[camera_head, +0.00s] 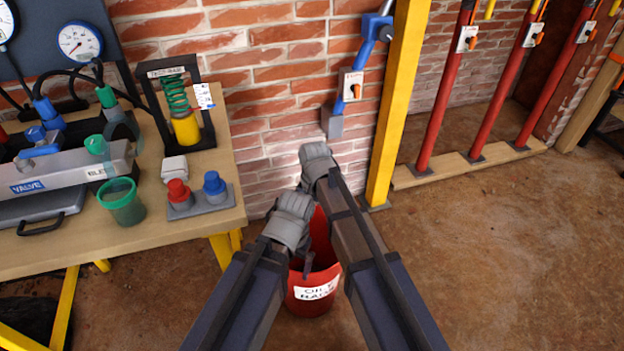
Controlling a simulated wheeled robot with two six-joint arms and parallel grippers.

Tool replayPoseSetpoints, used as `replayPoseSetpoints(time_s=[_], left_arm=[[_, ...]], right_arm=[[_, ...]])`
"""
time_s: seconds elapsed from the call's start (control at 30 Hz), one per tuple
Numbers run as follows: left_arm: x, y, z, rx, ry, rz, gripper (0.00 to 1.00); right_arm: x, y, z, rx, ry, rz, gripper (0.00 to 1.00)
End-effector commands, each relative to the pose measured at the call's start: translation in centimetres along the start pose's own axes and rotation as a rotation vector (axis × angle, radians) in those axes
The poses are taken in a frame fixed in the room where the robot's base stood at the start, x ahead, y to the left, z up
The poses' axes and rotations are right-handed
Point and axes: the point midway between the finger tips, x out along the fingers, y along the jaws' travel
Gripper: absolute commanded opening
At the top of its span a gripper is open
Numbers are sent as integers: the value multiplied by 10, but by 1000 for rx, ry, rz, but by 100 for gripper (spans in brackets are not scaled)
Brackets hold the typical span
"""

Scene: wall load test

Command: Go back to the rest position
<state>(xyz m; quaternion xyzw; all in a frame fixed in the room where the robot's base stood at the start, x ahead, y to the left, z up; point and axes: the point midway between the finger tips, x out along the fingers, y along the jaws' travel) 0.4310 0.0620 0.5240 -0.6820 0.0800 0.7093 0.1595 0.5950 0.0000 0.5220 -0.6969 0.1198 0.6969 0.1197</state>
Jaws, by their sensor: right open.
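Both my arms reach in from the bottom centre, with grey joints side by side at mid-picture. The left gripper's jaws cannot be made out among the arm parts.
A wooden workbench (60,262) with valve gear and a spring rig (184,122) stands at left. A red bucket (312,296) is on the floor under my arms. A yellow post (397,110) and red struts (445,90) stand by the brick wall. The floor (520,260) at right is clear.

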Motion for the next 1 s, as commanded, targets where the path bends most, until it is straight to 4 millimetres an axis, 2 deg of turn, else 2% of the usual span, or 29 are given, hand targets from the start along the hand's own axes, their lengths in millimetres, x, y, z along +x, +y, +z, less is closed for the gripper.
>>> replayPoseSetpoints(time_s=[0.27, 0.6, 0.8, 0.87, 1.0], left_arm=[[21, 3, -2, 3, 1, 2, 100], [63, 8, -4, 5, 3, 5, 100], [82, 10, -5, 0, 3, 5, 100], [68, 8, -4, 1, 3, 5, 100], [66, 8, -4, 2, 3, 5, 100]], right_arm=[[21, 0, 0, 0, 0, 0, 96], [64, 0, 0, 0, 0, 0, 96], [82, 0, 0, 0, 0, 0, 96], [68, 0, 0, 0, 0, 0, 96], [67, 0, 0, 0, 0, 0, 96]])
